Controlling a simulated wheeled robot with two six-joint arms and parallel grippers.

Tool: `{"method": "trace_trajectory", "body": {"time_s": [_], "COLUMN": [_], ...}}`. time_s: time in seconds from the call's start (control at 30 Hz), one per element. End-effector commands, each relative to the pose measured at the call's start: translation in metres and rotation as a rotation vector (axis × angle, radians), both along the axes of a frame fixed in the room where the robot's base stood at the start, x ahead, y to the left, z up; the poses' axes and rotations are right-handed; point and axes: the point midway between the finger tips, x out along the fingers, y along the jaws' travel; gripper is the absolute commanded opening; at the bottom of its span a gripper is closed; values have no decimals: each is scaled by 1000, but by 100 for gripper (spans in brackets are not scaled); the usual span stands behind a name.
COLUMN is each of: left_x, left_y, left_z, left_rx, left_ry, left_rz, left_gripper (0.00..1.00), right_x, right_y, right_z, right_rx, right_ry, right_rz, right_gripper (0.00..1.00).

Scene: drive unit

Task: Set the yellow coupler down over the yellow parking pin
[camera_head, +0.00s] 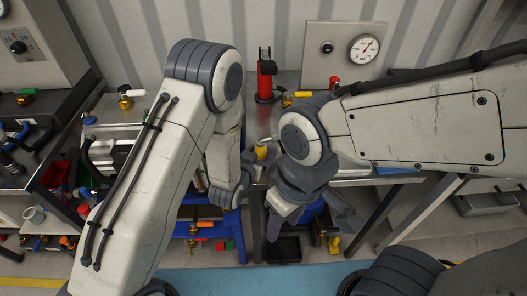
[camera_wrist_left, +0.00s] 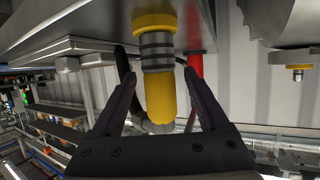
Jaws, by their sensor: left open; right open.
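The yellow coupler (camera_wrist_left: 160,98) stands between my left gripper's spread fingers in the left wrist view, which looks upside down. A grey ribbed band joins it to a yellow collar (camera_wrist_left: 154,22) at a metal surface. No pin shaft shows, so I cannot tell what is inside. In the head view a small yellow part (camera_head: 261,151) shows by my left gripper (camera_head: 250,166), partly hidden. My left gripper (camera_wrist_left: 158,77) is open around the coupler, with gaps visible beside both fingers. My right gripper (camera_head: 308,222) is open and empty, in front of the bench edge.
A red bottle-like tool (camera_head: 265,80) stands on the bench behind the grippers. A gauge panel (camera_head: 340,55) is at the back wall. A dark hose (camera_wrist_left: 125,70) runs close to the left finger in the wrist view. Blue bins (camera_head: 200,240) with fittings sit below the bench.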

Motion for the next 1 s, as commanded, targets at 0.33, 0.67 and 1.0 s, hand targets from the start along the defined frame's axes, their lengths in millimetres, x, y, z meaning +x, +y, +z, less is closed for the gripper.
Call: {"method": "trace_trajectory", "body": {"time_s": [0.33, 0.67, 1.0], "left_x": [-49, -62, -61], "left_y": [21, 27, 23], "left_z": [27, 30, 32], "left_rx": [2, 0, 8], "left_ry": [5, -1, 20], "left_rz": [0, 0, -6], "left_gripper": [77, 77, 77], "right_x": [0, 0, 0], "right_y": [0, 0, 0], "right_z": [8, 27, 26], "right_rx": [0, 0, 0], "right_ry": [0, 0, 0], "right_rz": [0, -1, -1], "right_gripper": [50, 50, 50]}}
